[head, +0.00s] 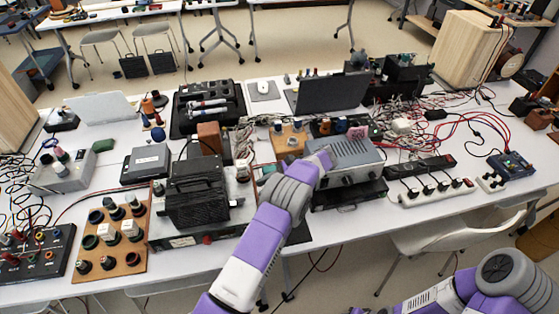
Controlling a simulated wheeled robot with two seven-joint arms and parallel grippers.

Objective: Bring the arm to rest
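My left arm (248,262), purple, white and grey, reaches up from the bottom middle over the front edge of the table. My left gripper (321,159) is at its far end, in front of the left side of a grey metal instrument box (345,152). I cannot tell whether it touches the box, and its fingers are too small and hidden to show open or shut. My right arm (450,294) shows only in part at the bottom right, below the table edge. Its gripper is out of view.
The white table (120,262) is crowded: a black power unit (197,193), a wooden board with knobs (108,240), an open laptop (328,94), a white power strip (436,192) and tangled cables. A white chair (450,232) stands at the front right. Floor shows below the table's front edge.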

